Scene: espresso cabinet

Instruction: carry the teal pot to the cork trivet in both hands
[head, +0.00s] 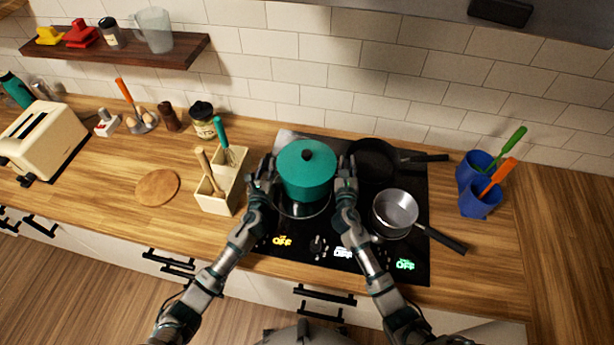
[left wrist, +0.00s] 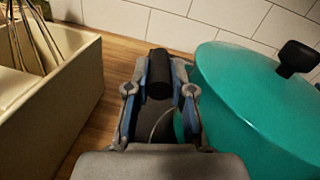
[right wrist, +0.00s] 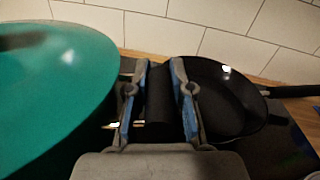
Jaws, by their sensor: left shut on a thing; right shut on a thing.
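The teal pot (head: 306,172), with a teal lid and black knob, is upright over the black cooktop, between my two grippers. It also shows in the left wrist view (left wrist: 250,95) and the right wrist view (right wrist: 55,90). My left gripper (head: 264,176) is shut on the pot's left black handle (left wrist: 160,75). My right gripper (head: 346,176) is shut on its right black handle (right wrist: 158,95). Whether the pot's base touches the cooktop is hard to tell. The round cork trivet (head: 157,187) lies bare on the wooden counter, left of the utensil box.
A cream utensil box (head: 218,197) with utensils stands between the pot and the trivet. A black pan (head: 374,160) and a steel saucepan (head: 394,214) sit on the cooktop (head: 345,243) to the right. A toaster (head: 42,138) is at far left. Jars stand behind the box.

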